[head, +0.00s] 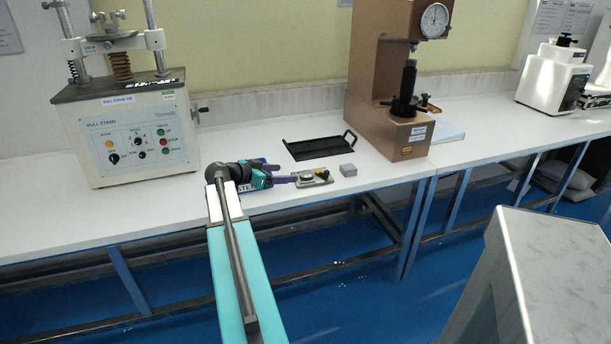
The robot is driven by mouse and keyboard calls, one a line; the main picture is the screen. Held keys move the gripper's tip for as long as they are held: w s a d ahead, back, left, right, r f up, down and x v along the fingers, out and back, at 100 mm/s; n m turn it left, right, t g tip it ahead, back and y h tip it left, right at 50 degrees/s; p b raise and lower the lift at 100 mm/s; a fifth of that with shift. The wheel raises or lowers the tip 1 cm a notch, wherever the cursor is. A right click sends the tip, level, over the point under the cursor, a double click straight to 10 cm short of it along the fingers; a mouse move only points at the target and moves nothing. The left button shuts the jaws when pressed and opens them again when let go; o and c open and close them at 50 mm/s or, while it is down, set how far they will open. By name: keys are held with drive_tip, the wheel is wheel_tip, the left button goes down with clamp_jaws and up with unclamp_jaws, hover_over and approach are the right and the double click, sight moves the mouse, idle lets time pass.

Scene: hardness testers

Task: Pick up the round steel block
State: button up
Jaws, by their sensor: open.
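A small metal tray (315,183) lies near the front edge of the white bench. A round grey piece, which looks like the round steel block (306,177), sits on its left part. A small dark and yellow piece (322,174) sits on its right part. My gripper (284,174), with purple fingers, is open just left of the tray, low over the bench and pointing right. The fingertips are close to the round block, with nothing visible between them. Whether they touch the tray is too small to tell.
A grey square block (348,170) sits right of the tray. A black handled tray (318,148) lies behind. The brown hardness tester (370,80) stands at the back right, the pull stand (130,130) at left. The bench front edge is close.

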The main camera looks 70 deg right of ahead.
sight(305, 174)
drive_tip(key=x, duration=0.4)
drive_tip(key=shift+s+d+f, duration=0.1)
drive_tip(key=shift+d, duration=0.1)
drive_tip(key=shift+s+d+f, duration=0.1)
drive_tip(key=shift+d, duration=0.05)
drive_tip(key=shift+d+p, duration=0.1)
drive_tip(key=shift+p, duration=0.2)
drive_tip(key=shift+f+p+x, duration=0.25)
drive_tip(key=shift+p+x, duration=0.35)
drive_tip(key=shift+x, duration=1.75)
drive_tip(key=shift+s+f, duration=0.1)
drive_tip(key=shift+f, duration=0.15)
drive_tip(key=c, duration=1.4)
drive_tip(key=shift+o, duration=0.2)
